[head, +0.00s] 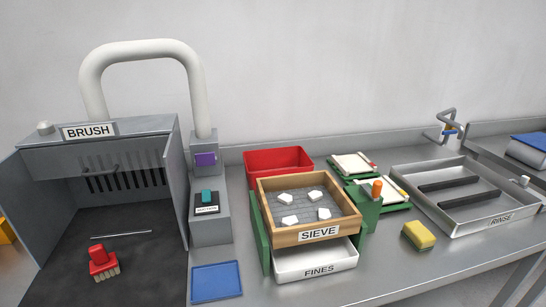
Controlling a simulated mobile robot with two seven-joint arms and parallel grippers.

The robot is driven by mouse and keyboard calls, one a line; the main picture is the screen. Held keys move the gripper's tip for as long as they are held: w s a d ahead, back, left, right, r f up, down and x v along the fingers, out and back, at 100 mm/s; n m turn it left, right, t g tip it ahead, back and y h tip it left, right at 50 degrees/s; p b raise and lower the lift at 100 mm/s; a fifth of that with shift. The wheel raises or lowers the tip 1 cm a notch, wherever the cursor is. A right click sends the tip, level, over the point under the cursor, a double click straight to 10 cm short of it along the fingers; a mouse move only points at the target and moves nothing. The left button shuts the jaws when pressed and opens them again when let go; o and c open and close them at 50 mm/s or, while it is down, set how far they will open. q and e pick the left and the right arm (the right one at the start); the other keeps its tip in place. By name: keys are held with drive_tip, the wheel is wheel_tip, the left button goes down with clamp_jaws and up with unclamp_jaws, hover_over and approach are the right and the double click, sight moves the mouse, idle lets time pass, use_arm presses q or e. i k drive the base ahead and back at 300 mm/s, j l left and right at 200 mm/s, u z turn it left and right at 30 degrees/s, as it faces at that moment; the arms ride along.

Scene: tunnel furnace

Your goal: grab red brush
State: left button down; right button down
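A red brush (103,262) with pale bristles lies on the dark floor of the grey booth (104,142) labelled BRUSH, in the lower left of the head view. Its red handle part is on top and the bristles face the front. A thin light rod (121,235) lies behind it on the same dark floor. Nothing touches the brush. Neither of my grippers shows in the head view.
Grey side panels flank the booth opening. A blue mat (216,282) lies to its right. Further right are a wooden SIEVE box (272,236) with white pieces, a FINES tray (317,266), a red bin (262,157), a yellow sponge (419,236) and a metal RINSE tray (450,226).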

sight(104, 265)
drive_tip(key=u, duration=1.4)
